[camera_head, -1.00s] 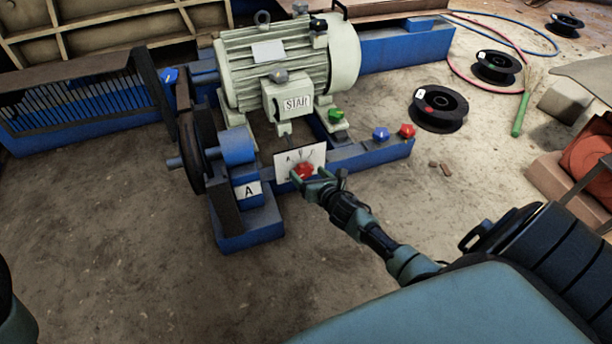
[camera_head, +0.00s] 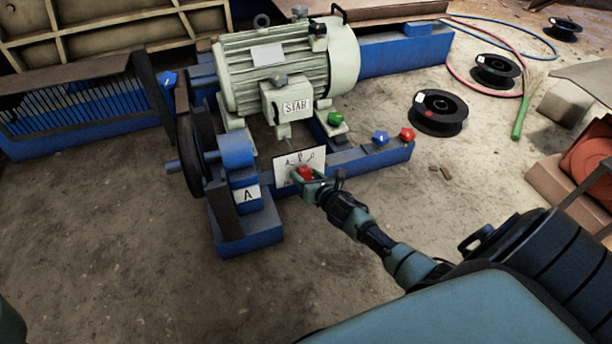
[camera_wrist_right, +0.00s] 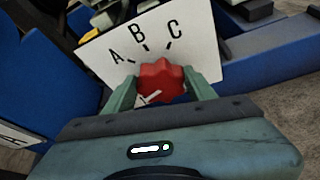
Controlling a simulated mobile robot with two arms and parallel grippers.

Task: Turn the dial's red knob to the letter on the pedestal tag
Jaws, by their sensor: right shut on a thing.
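The white dial plate (camera_head: 283,170) stands on the blue frame and bears the letters A, B and C with short ticks, clearest in the right wrist view (camera_wrist_right: 196,45). The red lobed knob (camera_wrist_right: 162,78) is at its lower middle, between the fingers of my right gripper (camera_wrist_right: 162,86), which is shut on it. A white mark shows near the knob's lower left; where the pointer stands is unclear. In the head view the knob (camera_head: 305,173) is partly hidden by the gripper (camera_head: 308,178). The pedestal tag (camera_head: 248,194) reads A. My left gripper is out of view.
A motor (camera_head: 285,75) with a STAR label stands behind the dial. Green (camera_head: 335,118), blue (camera_head: 380,138) and red (camera_head: 407,133) knobs or buttons sit to the right. A black cable spool (camera_head: 438,112) lies beyond. The floor in front is clear.

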